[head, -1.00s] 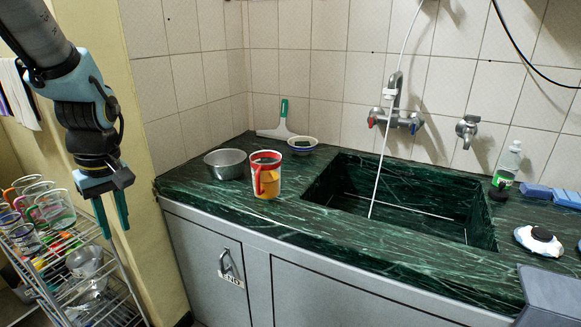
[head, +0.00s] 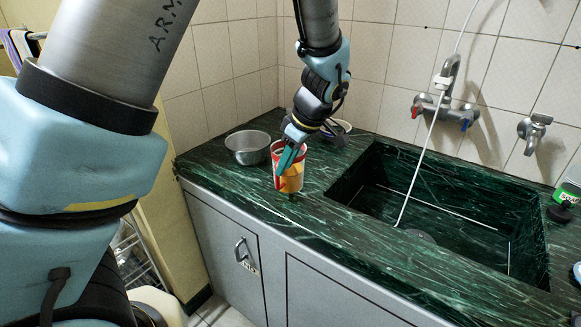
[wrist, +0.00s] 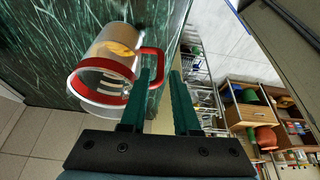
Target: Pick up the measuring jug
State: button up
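The measuring jug (head: 291,180) stands upright on the green marble counter, left of the sink; it is clear with red, orange and white markings. My gripper (head: 281,172) is in front of it in the head view and covers part of it. In the wrist view the jug (wrist: 110,55) is at upper left, its red rim towards the camera and its red handle (wrist: 158,62) pointing right. My open gripper (wrist: 160,76) has its fingertips at the handle, which appears just ahead of the gap between them. Contact cannot be told.
A metal bowl (head: 248,147) stands left of the jug. A small bowl (head: 340,127) behind it is partly hidden by my arm. The sink basin (head: 440,205) opens to the right. The counter's front edge (head: 330,240) is close to the jug.

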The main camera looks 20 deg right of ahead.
aim_at(277, 180)
jog(key=shift+p+x, duration=0.65)
jog(key=shift+x, duration=2.7)
grip_shut()
